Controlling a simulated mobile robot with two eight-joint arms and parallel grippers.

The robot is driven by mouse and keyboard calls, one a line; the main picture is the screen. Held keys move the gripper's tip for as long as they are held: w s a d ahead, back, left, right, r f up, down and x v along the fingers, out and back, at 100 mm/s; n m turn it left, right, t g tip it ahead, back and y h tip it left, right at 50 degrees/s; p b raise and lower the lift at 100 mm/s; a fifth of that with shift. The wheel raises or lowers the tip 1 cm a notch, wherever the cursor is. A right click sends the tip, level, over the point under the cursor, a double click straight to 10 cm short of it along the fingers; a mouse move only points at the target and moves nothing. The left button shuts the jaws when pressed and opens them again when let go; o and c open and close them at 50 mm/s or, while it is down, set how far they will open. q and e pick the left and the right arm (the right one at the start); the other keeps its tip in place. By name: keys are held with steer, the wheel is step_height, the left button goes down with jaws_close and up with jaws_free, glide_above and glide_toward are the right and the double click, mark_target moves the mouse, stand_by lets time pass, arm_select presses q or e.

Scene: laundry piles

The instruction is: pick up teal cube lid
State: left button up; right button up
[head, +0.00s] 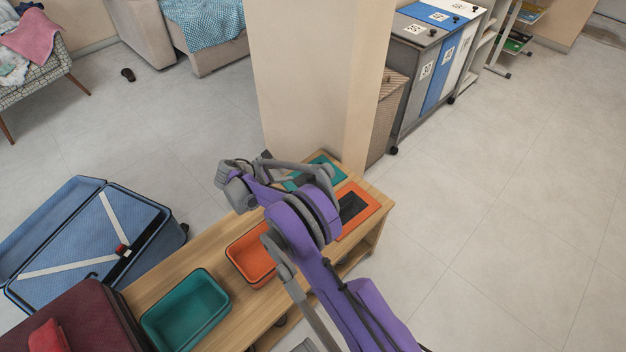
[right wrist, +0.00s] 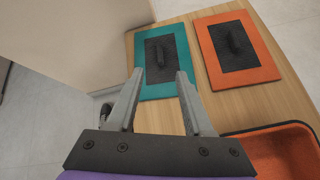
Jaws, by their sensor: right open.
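The teal cube lid (right wrist: 184,50) is a flat teal square with a dark textured centre and a raised dark handle. It lies on the wooden bench top, and in the head view (head: 338,176) my right arm partly covers it. My right gripper (right wrist: 160,74) is open and empty. In the right wrist view its two fingertips point at the lid's near part, one on each side of the handle's line. I cannot tell the exact height over the lid. My left gripper is not in view.
An orange lid (right wrist: 268,72) lies right beside the teal one. An orange bin (head: 240,262) and a teal bin (head: 154,326) stand along the wooden bench (head: 215,262). A beige pillar (head: 310,80) rises close behind the lid. An open blue suitcase (head: 75,235) lies at left.

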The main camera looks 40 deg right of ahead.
mark_target(310, 176)
steer(key=d+f+n+h, duration=0.1)
steer(key=f, duration=0.2)
steer(key=w+d+f+n+h, duration=0.1)
steer(key=f, duration=0.2)
steer(key=d+f+n+g, duration=0.1)
steer(key=f, duration=0.3)
steer(key=shift+w+d+h, duration=0.25)
steer(key=shift+h, duration=0.15)
steer(key=shift+d+f+b, duration=0.2)
steer(key=shift+f+b, duration=0.1)
steer(key=x, duration=0.5)
steer(key=shift+d, duration=0.15)
steer(key=x, duration=0.3)
steer(key=b+x, duration=0.1)
steer(key=x, duration=0.1)
steer(key=shift+w+d+r, duration=0.15)
steer(key=shift+d+r, duration=0.05)
steer(key=shift+d, duration=0.05)
jaws_close()
